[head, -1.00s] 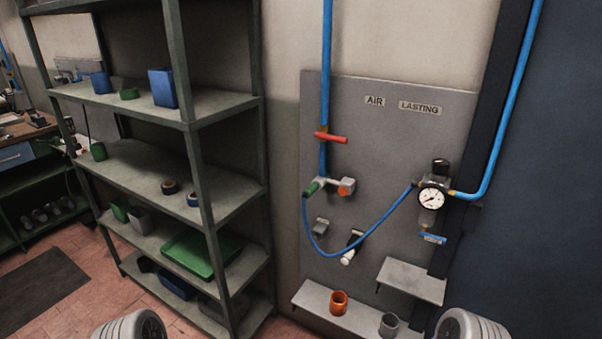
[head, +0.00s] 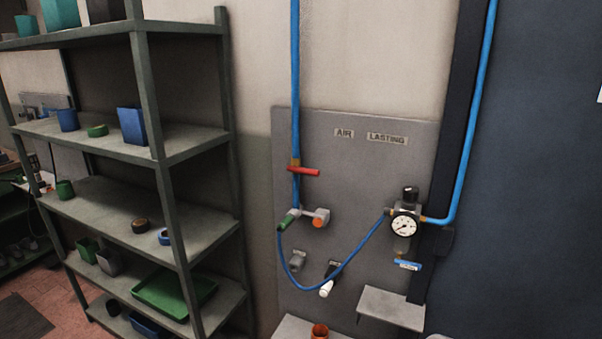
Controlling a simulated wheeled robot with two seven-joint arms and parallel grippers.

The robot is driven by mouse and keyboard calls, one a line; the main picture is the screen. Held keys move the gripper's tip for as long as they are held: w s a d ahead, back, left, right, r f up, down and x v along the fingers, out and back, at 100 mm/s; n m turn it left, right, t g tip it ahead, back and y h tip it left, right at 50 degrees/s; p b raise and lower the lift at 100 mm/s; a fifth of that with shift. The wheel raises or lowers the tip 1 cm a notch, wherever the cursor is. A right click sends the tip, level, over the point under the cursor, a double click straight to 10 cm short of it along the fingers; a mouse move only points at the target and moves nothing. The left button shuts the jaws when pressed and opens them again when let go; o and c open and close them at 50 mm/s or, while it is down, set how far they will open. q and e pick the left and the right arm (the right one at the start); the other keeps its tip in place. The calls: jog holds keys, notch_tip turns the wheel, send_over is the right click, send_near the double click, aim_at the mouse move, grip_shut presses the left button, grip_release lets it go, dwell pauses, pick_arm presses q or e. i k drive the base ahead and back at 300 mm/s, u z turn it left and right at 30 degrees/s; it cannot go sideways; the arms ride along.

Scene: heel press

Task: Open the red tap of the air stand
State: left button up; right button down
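The air stand is a grey wall panel (head: 350,170) with labels reading AIR and LASTING, right of the middle in the head view. Its red tap (head: 304,171) has a bar handle lying nearly level, across the vertical blue pipe (head: 295,80). Below the tap is a fitting with a green piece (head: 287,221) and an orange-ended piece (head: 318,220). A blue hose loops from there to a regulator with a round gauge (head: 404,225). Neither of my grippers is in view.
A tall metal shelf unit (head: 150,155) with several bins stands left of the panel. A dark post (head: 452,150) and a dark blue wall lie to the right.

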aim_at(315, 172)
jog(key=z, duration=1.65)
jog(key=i, duration=0.75)
jog(key=u, duration=1.85)
